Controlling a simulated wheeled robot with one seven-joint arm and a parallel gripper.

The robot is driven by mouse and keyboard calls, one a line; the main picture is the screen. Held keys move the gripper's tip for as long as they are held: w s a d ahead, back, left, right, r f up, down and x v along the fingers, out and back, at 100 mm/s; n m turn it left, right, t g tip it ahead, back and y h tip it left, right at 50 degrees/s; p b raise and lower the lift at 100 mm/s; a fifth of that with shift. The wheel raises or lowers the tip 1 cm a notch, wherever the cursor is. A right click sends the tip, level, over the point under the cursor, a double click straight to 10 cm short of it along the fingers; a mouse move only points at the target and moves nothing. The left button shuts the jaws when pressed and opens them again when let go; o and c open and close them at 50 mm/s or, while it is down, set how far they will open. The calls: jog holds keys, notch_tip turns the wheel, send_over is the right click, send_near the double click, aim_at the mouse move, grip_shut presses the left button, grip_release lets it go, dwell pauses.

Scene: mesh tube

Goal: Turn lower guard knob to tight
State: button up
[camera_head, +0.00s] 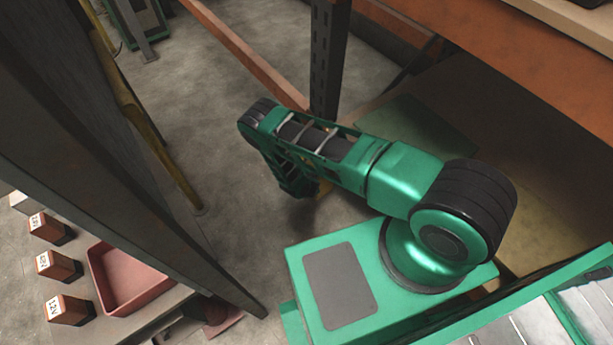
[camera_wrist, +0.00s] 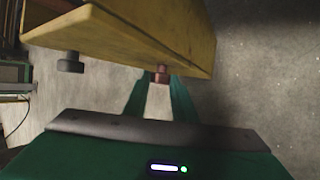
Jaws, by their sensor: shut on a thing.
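In the wrist view a yellow guard beam (camera_wrist: 130,35) crosses the top of the picture. A small reddish-brown knob (camera_wrist: 162,74) sticks out from its lower edge. My gripper (camera_wrist: 161,80) has its two green fingers on either side of this knob and is shut on it. A second, dark knob (camera_wrist: 70,63) hangs from the beam further left, apart from my fingers. I cannot tell any tight mark or the knob's turn angle. In the head view my arm hides the gripper and the knobs.
In the head view a dark upright post (camera_head: 328,60) stands beyond my arm, and orange rack beams (camera_head: 500,70) run at the right. A pink tray (camera_head: 130,280) and several orange-brown boxes (camera_head: 68,308) lie at lower left. Grey floor (camera_head: 215,130) is open between.

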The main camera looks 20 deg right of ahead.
jog(key=shift+s+d+f+m+t+y, duration=0.1)
jog(key=shift+f+m+t+y, duration=0.1)
jog(key=shift+t, duration=0.5)
jog(key=shift+s+a+f+m+t+y, duration=0.1)
jog(key=shift+s+m+t, duration=0.1)
jog(key=shift+t, duration=0.5)
jog(key=shift+s+d+f+m+t+y, duration=0.1)
jog(key=shift+m+t, duration=0.1)
jog(key=shift+t, duration=0.5)
jog(key=shift+w+t, duration=0.1)
jog(key=shift+t, duration=0.3)
jog(key=o, duration=1)
jog(key=shift+o, duration=0.2)
